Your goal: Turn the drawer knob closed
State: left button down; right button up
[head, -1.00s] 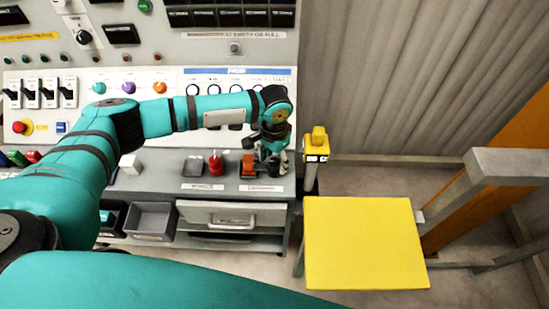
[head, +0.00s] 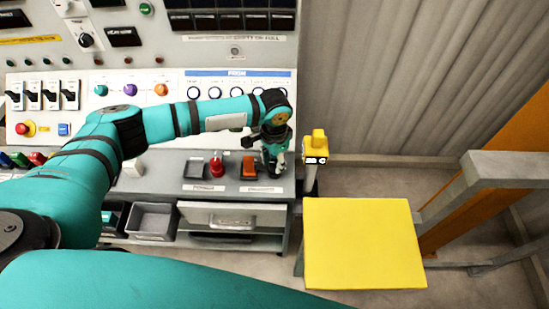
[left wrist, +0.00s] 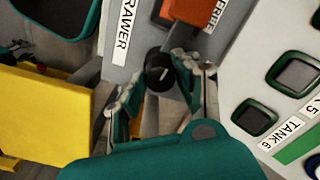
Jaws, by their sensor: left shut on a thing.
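The drawer knob (left wrist: 159,72) is a round black knob on the console ledge, beside a label reading DRAWER in the left wrist view. My left gripper (left wrist: 158,82) has one finger on each side of the knob and is shut on it. In the head view my left gripper (head: 274,166) points down at the right end of the ledge, and it hides the knob there. The pale drawer (head: 232,216) below the ledge has a handle on its front. My right gripper is out of view.
An orange rocker switch (head: 248,169) sits just left of my left gripper, with a red knob (head: 217,167) beyond it. A yellow-topped post (head: 316,143) and a yellow platform (head: 362,243) stand to the right. A grey bin (head: 152,221) is below the ledge.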

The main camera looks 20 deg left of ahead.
pick_arm(q)
jog(key=m+p, duration=0.2)
jog(key=m, duration=0.1)
jog(key=shift+r+m, duration=0.15)
jog(key=shift+m, duration=0.15)
jog(key=m+p, duration=0.1)
jog(key=m, duration=0.2)
jog(key=shift+m, duration=0.3)
jog(key=m+p, duration=0.1)
jog(key=m, duration=0.7)
jog(key=shift+m, duration=0.6)
jog(key=c, duration=1)
grip_release()
jog(key=shift+o, duration=0.2)
